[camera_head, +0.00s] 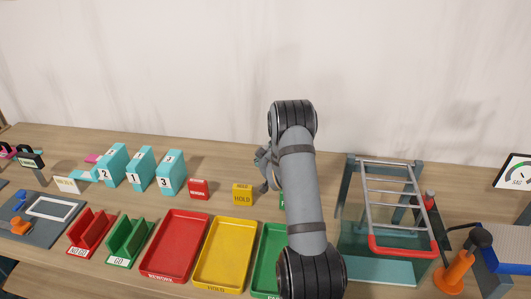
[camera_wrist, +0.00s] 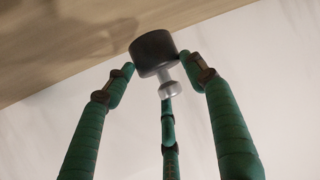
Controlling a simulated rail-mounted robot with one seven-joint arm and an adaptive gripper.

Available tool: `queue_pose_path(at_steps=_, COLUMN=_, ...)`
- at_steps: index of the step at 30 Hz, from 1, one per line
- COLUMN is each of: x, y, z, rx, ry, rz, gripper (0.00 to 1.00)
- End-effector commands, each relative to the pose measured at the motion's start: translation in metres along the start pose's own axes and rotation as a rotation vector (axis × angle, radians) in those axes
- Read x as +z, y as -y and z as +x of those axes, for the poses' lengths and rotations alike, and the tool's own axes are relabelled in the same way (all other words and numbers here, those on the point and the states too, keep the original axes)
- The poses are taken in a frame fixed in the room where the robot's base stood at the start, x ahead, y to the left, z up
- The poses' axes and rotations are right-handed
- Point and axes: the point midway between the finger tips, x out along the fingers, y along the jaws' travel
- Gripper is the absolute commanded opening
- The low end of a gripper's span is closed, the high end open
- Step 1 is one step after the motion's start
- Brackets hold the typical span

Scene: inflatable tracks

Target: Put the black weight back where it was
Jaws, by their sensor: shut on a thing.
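The black weight (camera_wrist: 153,50) is a dark cylinder with a small silver knob, seen at the top middle of the wrist view. My gripper (camera_wrist: 158,66) has its green fingers closed around it. The wooden table surface shows beyond the weight at the upper left, and a pale wall fills the right. In the head view my gripper (camera_head: 264,170) is above the back of the table, partly behind my arm. The weight cannot be made out there.
Red (camera_head: 173,246), yellow (camera_head: 225,255) and green (camera_head: 268,262) trays line the front. Numbered teal blocks (camera_head: 140,168) stand at the back left. A frame with a metal ladder-like rack (camera_head: 390,190) and an orange black-topped tool (camera_head: 455,272) stand right of my arm.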

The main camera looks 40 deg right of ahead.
Motion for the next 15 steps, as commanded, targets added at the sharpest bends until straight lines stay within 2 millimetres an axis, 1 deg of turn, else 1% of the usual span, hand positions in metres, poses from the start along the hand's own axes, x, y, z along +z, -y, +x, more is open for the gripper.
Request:
queue_pose_path(at_steps=9, x=0.025, y=0.008, z=0.016, rx=-0.001, ry=-0.010, rz=-0.002, gripper=0.00)
queue_pose_path(at_steps=15, x=0.037, y=0.012, z=0.022, rx=-0.001, ry=-0.011, rz=-0.003, gripper=0.00)
